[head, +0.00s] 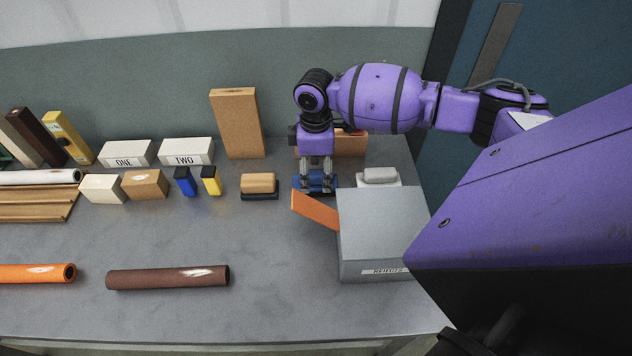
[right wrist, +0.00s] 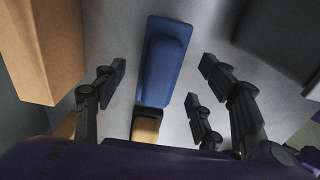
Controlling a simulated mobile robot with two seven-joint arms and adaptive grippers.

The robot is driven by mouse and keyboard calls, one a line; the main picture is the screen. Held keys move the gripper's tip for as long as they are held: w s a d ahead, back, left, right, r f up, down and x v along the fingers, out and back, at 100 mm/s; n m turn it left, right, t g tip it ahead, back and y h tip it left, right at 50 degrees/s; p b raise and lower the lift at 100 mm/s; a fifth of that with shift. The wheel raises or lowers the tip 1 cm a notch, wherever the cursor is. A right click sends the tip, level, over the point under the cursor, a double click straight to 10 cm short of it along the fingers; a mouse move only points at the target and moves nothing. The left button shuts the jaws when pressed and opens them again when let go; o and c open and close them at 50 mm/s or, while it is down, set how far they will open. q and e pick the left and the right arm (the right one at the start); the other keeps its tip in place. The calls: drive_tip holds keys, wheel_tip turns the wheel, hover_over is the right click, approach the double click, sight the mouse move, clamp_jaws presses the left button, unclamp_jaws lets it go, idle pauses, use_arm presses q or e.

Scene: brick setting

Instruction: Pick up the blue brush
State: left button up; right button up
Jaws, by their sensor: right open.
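The blue brush (head: 299,183) lies on the grey table, left of the grey rejects box, partly hidden by my right gripper (head: 316,187). My right gripper points down over it with its fingers spread. In the right wrist view the brush (right wrist: 166,58) shows as a long blue block with a rounded top. It lies between the open fingers (right wrist: 160,85), with visible gaps on both sides, and none of them is closed on it. My left gripper is in neither view.
The grey rejects box (head: 375,230), with an orange flap (head: 314,210), stands close on the right. A wood-topped brush (head: 258,184) lies left, and a grey-white one (head: 378,177) right. A tan block (head: 237,123) stands behind. Brown (head: 168,277) and orange (head: 35,273) tubes lie in front.

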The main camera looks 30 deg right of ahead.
sight(315, 173)
wheel_tip(315, 173, down, 3)
drive_tip(key=shift+r, duration=0.15)
drive_tip(key=c, duration=1.4)
drive_tip(key=shift+o, duration=0.2)
drive_tip(key=shift+r, duration=5.05)
